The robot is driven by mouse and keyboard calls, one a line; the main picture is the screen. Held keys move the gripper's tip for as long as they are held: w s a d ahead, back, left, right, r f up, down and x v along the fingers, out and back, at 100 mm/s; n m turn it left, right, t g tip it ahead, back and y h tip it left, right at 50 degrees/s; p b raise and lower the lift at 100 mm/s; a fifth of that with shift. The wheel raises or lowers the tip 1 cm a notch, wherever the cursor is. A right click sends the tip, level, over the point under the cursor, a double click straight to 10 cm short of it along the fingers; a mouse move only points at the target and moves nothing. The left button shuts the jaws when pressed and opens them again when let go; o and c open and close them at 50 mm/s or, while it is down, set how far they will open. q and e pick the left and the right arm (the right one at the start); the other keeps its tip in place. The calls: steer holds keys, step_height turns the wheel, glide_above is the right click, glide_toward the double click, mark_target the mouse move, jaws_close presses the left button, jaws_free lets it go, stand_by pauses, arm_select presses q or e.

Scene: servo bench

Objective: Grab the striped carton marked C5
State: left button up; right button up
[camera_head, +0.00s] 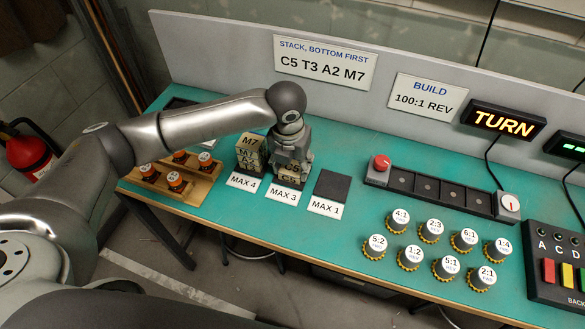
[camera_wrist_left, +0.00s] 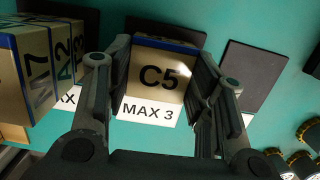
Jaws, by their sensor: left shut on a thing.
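The carton marked C5 (camera_head: 289,175) sits at the MAX 3 place on the green bench, mostly hidden by my gripper in the head view. In the left wrist view the C5 carton (camera_wrist_left: 160,77) is tan with a dark blue stripe along its far edge. My left gripper (camera_head: 291,158) reaches down over it. In the left wrist view the fingers of my left gripper (camera_wrist_left: 163,62) stand on both sides of the carton, shut on it. I cannot tell any gap under the carton. My right gripper is not in view.
A stack of cartons (camera_head: 250,152), with M7 on top, stands close by at MAX 4. The dark MAX 1 pad (camera_head: 332,186) is empty. A wooden rack (camera_head: 187,185) is at left; several gear knobs (camera_head: 409,258) and a slotted rail (camera_head: 430,186) are at right.

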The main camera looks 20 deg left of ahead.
arm_select(q)
steer(key=shift+c, duration=1.1)
steer(key=shift+r, duration=0.15)
